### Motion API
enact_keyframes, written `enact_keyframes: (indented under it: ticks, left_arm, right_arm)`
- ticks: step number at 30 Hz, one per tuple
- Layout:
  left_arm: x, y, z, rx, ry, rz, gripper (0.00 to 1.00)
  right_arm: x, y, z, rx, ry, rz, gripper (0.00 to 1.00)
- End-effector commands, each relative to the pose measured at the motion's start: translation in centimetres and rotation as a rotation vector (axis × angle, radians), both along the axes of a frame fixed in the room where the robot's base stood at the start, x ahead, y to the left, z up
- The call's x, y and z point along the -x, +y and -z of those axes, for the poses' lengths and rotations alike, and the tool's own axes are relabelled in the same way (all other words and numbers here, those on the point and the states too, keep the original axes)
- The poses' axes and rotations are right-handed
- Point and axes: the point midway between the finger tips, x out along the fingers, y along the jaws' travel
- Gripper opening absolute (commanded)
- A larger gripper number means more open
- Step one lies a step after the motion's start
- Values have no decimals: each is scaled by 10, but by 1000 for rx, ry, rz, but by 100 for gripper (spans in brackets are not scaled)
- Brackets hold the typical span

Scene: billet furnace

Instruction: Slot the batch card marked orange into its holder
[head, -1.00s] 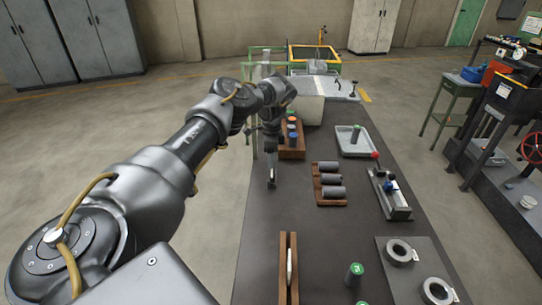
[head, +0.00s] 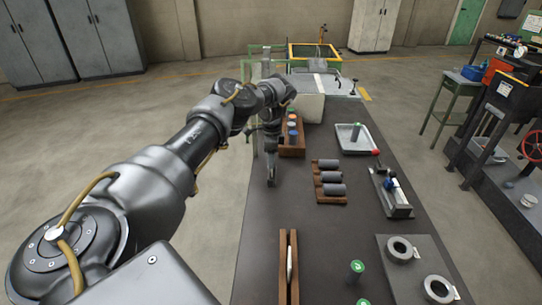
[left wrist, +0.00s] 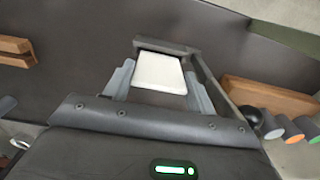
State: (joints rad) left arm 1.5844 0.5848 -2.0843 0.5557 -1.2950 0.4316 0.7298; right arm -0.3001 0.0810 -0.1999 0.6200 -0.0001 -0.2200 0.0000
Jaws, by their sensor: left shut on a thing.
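My left gripper (head: 271,181) hangs low over the dark table, in front of the wooden rack of capped billets. In the left wrist view its fingers (left wrist: 159,85) are shut on a plain white card (left wrist: 159,72). No orange mark shows on the side of the card that I see. A long wooden holder (head: 294,270) with a slot lies at the table's near edge, and a thin pale piece (head: 289,264) stands in its slot. The gripper is beyond this holder and apart from it. My right gripper is not in view.
A rack (head: 292,152) holds billets with coloured caps. Dark billets (head: 331,177) lie on another wooden rack. A tray (head: 353,139), a clamp fixture (head: 396,200) and a plate with rings (head: 402,272) stand to the right. The table between gripper and slotted holder is clear.

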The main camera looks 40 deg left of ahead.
Motion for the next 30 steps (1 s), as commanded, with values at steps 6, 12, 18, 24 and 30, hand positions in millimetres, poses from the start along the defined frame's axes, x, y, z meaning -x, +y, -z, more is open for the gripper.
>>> enact_keyframes:
  ticks: [6,12,18,24,30]
  left_arm:
    - [0,0,5,0,0,0,43]
    - [0,0,9,0,0,0,43]
    - [0,0,13,0,0,0,43]
    - [0,0,18,0,0,0,43]
    - [0,0,22,0,0,0,43]
  right_arm:
    - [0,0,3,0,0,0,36]
    - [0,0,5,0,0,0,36]
    - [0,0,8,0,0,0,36]
    - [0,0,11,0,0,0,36]
    - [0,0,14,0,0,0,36]
